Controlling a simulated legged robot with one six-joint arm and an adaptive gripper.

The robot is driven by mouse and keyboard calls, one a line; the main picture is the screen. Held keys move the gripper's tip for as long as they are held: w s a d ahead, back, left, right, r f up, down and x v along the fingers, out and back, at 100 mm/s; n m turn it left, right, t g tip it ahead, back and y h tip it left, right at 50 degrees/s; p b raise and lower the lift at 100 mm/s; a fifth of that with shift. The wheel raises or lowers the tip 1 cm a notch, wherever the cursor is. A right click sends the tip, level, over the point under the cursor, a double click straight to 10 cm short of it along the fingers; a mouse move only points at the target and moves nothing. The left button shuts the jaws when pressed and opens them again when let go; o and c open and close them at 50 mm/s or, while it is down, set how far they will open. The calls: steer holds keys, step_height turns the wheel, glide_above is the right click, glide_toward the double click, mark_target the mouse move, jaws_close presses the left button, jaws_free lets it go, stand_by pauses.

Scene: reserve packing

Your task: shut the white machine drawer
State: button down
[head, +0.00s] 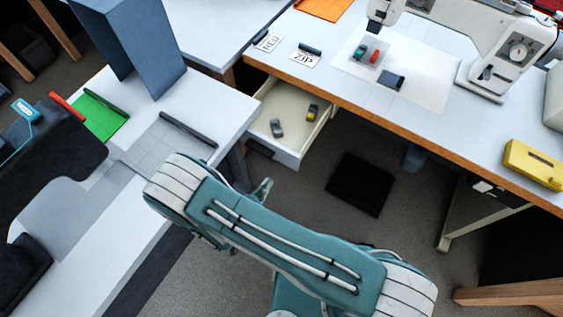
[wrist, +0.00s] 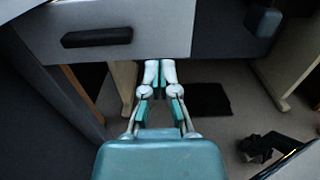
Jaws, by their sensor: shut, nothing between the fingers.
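The white machine drawer (head: 292,152) is pulled open below the sewing machine table in the head view, with two small items, one grey and one yellow and dark, inside. In the wrist view its pale front panel (wrist: 160,22) fills the top, with a dark bar handle (wrist: 97,37) to the left. My gripper (wrist: 160,72) is shut and empty. Its tips overlap the lower edge of the panel, right of the handle; I cannot tell if they touch it. In the head view my arm hides most of the gripper.
The white sewing machine (head: 505,50) stands on the table (head: 430,125) above the drawer. A white side table (head: 225,100) is close on the left, with a green mat (head: 98,117). A dark pedal or mat (head: 360,184) lies on the floor.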

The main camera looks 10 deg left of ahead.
mark_target(286, 158)
steer(key=x, duration=0.7)
steer(key=shift+d, duration=0.25)
steer(key=shift+w+d, duration=0.1)
steer(key=shift+w, duration=0.6)
steer(key=shift+w+d, duration=0.1)
steer(key=shift+d, duration=0.05)
